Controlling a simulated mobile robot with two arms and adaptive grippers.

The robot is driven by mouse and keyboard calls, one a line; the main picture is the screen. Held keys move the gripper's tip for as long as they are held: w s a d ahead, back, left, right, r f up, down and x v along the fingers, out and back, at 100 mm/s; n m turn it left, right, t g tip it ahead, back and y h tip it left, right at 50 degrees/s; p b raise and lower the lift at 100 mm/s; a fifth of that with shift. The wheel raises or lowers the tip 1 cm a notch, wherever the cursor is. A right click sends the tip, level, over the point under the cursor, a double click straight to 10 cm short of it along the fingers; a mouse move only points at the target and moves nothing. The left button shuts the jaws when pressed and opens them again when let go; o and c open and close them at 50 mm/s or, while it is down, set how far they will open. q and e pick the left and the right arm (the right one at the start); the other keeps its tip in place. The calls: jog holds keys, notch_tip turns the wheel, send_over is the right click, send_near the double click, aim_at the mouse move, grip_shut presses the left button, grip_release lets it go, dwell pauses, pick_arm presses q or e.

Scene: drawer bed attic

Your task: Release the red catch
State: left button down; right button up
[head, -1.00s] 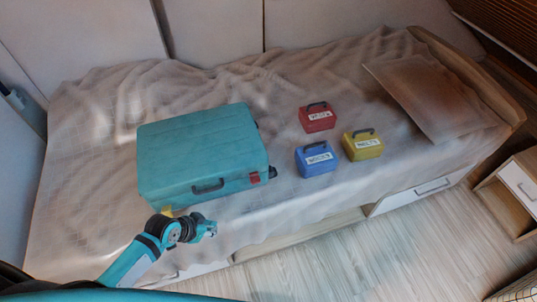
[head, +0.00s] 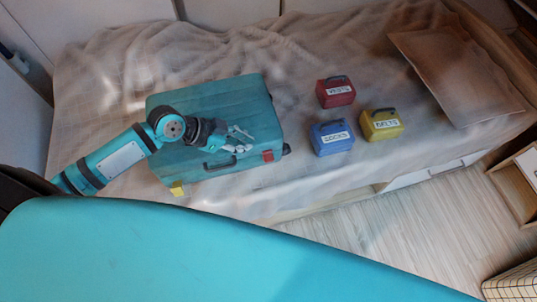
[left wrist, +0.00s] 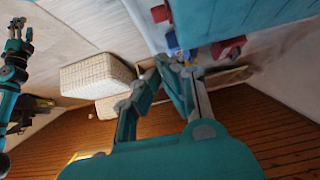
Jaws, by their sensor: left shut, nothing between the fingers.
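A closed teal suitcase (head: 215,95) lies on the bed. Its red catch (head: 268,156) is on the front side near the right corner, and a yellow catch (head: 177,189) is near the left corner. My left gripper (head: 243,140) is shut and empty, over the suitcase near the front edge, left of the red catch and apart from it. In the left wrist view its fingertips (left wrist: 167,62) meet, with the suitcase (left wrist: 235,15) above and a red piece (left wrist: 160,13), apparently the catch, at its edge. My right gripper (left wrist: 18,28) appears small at the left; its jaws are unclear.
Red (head: 336,91), blue (head: 331,137) and yellow (head: 382,124) labelled boxes stand right of the suitcase on the bed. A pillow (head: 455,75) lies farther right. Open floor (head: 385,230) lies in front of the bed.

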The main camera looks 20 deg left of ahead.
pick_arm(q)
send_over(268, 159)
jog(key=s, duration=0.1)
notch_tip(268, 159, down, 7)
jog(key=shift+d+f+p, duration=0.2)
jog(key=shift+f+p, duration=0.2)
jog(key=shift+f, duration=1.55)
jog(key=shift+s, duration=0.1)
jog(key=shift+s+d+t, duration=0.15)
jog(key=shift+t, duration=0.15)
jog(key=shift+f, duration=0.1)
